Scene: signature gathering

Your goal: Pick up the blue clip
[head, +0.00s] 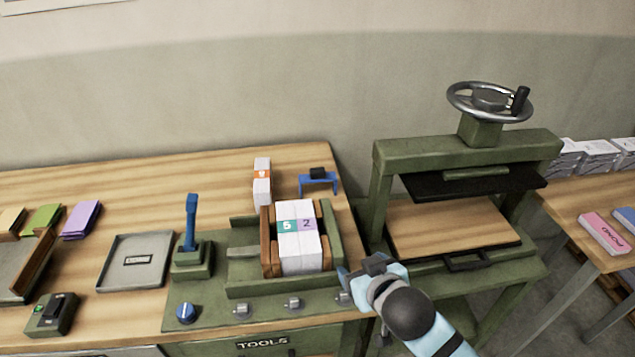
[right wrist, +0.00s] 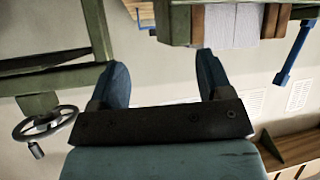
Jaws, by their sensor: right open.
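The blue clip (head: 318,183) looks like a small blue bracket with a black block on top. It stands at the back right of the wooden workbench in the head view, behind the stacked white booklets. My right gripper (head: 358,272) is in front of it and lower, near the bench's right edge, clearly apart from it. In the right wrist view my right gripper (right wrist: 162,78) has its two blue fingers spread, with nothing between them. My left gripper is not in view.
A green jig holds white booklets (head: 298,252) between wooden sides. A blue lever (head: 191,222) rises left of it. A green press (head: 465,148) with a handwheel (head: 490,101) stands right of the bench. A grey tray (head: 137,273) lies at the left.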

